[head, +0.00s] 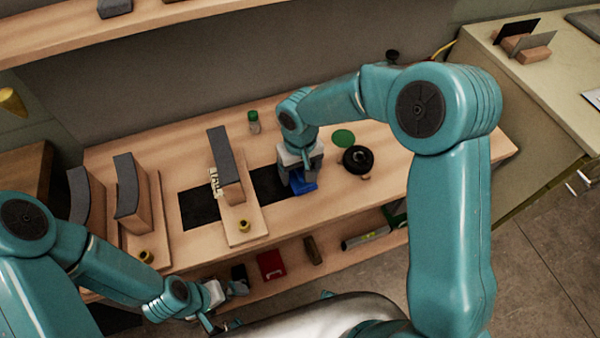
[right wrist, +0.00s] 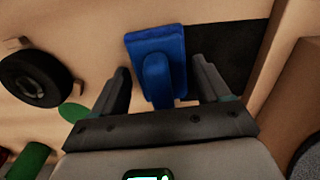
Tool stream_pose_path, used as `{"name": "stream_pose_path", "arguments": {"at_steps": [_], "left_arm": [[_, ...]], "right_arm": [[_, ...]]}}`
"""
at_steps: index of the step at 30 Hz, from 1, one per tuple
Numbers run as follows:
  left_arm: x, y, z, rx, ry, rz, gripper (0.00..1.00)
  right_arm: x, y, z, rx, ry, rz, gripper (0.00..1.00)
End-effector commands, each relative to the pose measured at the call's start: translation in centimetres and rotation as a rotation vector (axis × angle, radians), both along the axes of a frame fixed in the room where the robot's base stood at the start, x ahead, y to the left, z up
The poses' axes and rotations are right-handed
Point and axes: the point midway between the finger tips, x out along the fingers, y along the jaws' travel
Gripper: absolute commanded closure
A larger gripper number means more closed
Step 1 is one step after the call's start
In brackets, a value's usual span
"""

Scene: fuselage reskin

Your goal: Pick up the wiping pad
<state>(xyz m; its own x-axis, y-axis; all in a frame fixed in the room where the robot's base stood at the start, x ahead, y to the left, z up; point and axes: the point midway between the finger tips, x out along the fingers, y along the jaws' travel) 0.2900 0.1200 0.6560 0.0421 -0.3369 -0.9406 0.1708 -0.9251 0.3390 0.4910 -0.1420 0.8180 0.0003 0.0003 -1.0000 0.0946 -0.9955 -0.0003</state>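The wiping pad is a blue block with a raised blue handle, lying on the wooden bench at the edge of a black mat. It shows in the head view (head: 303,187) and in the right wrist view (right wrist: 157,45). My right gripper (head: 298,178) is right above it, pointing down. In the right wrist view my right gripper (right wrist: 160,75) is open, one finger on each side of the handle, with gaps visible. My left gripper (head: 212,312) is low at the bench's front left, away from the pad; its fingers are too small to read.
A black round tool (head: 358,159) and a green disc (head: 343,138) lie right of the pad. A wooden stand with a grey curved panel (head: 226,165) is to the left. A green-capped bottle (head: 254,122) stands behind. A lower shelf holds a red item (head: 271,265).

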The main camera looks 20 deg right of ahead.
Motion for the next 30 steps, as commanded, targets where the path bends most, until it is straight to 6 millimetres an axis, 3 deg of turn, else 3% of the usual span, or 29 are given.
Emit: {"name": "stream_pose_path", "arguments": {"at_steps": [1, 3, 4, 13, 17, 23, 30], "left_arm": [[0.0, 0.0, 0.0, 0.000, 0.000, 0.000, 0.00], [0.0, 0.0, 0.0, 0.000, 0.000, 0.000, 0.00], [0.0, 0.0, 0.0, 0.000, 0.000, 0.000, 0.00], [0.0, 0.0, 0.0, 0.000, 0.000, 0.000, 0.00], [0.0, 0.0, 0.0, 0.000, 0.000, 0.000, 0.00], [0.0, 0.0, 0.1, 0.000, 0.000, 0.000, 0.00], [0.0, 0.0, 0.5, 0.000, 0.000, 0.000, 0.00]], "right_arm": [[0.0, 0.0, 0.0, 0.000, 0.000, 0.000, 0.42], [0.0, 0.0, 0.0, 0.000, 0.000, 0.000, 0.65], [0.0, 0.0, 0.0, 0.000, 0.000, 0.000, 0.68], [0.0, 0.0, 0.2, 0.000, -0.001, 0.000, 0.68], [0.1, 0.0, 1.2, 0.000, -0.003, -0.001, 0.68], [0.2, 0.0, 5.3, 0.001, -0.008, -0.001, 0.68], [0.1, 0.0, 13.0, 0.002, -0.007, 0.001, 0.68]]}}
